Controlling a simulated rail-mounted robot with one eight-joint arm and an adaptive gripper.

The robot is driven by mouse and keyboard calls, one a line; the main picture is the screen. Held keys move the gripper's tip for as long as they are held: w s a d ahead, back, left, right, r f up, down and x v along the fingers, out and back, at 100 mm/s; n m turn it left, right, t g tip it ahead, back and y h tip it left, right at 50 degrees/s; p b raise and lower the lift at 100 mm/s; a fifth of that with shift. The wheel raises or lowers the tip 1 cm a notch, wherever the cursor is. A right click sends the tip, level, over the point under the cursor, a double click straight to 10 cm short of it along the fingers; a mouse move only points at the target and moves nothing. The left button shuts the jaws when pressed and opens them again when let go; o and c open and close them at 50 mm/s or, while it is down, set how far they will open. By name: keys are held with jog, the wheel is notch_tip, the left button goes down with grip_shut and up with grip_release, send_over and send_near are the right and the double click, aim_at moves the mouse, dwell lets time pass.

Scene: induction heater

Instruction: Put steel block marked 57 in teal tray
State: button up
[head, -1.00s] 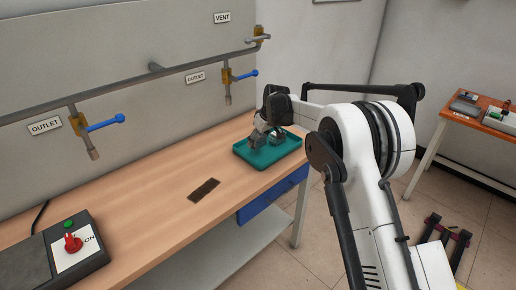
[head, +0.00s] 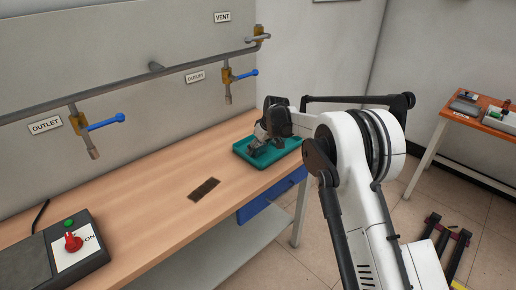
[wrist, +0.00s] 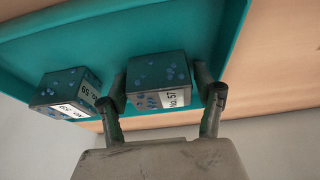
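The teal tray (head: 240,151) lies at the far end of the wooden bench. My gripper (head: 258,146) is low over the tray in the head view, and my wrist hides part of it. In the wrist view the dark, speckled steel block marked 57 (wrist: 158,78) stands between the two fingers of my gripper (wrist: 161,85), against the teal of the tray (wrist: 105,50). The fingers are close to its sides; whether both press on it cannot be told. A similar block marked 59 (wrist: 66,88) is in the tray, just left of the left finger.
A dark flat plate (head: 204,189) lies on the bench (head: 150,210) in front of the tray. A control box with a red knob (head: 73,242) is at the near left. Outlet pipes with blue handles (head: 105,122) run along the wall. An orange table (head: 478,120) stands at the right.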

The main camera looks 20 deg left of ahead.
jog(key=shift+r, duration=0.15)
jog(key=v, duration=1.2)
jog(key=shift+d+r, duration=0.1)
jog(key=s+d+r+m+t, duration=0.1)
jog(key=s+d+r+m, duration=0.1)
jog(key=s+d+r, duration=0.55)
jog(key=s+d+r+m+t+h, duration=0.1)
jog(key=s+d+r+m, duration=0.2)
jog(key=d, duration=0.8)
jog(key=s+d+r+m+t, duration=0.1)
jog(key=s+d+r, duration=0.5)
jog(key=d, duration=0.4)
jog(key=s+d+f+m+h, duration=0.1)
jog(key=s+d+f+m, duration=0.1)
jog(key=s+d, duration=0.4)
jog(key=s+d+f+m+t+h, duration=0.1)
jog(key=s+d, duration=0.5)
jog(key=s, duration=0.6)
jog(key=s+d+f+m+t+h, duration=0.1)
jog(key=s+d+f+m, duration=0.2)
jog(key=s+d, duration=0.3)
jog(key=shift+s+d+f+m, duration=0.1)
jog(key=shift+s+m, duration=0.05)
jog(key=shift+s, duration=0.7)
jog(key=shift+s+f+m, duration=0.15)
jog(key=shift+s, duration=0.7)
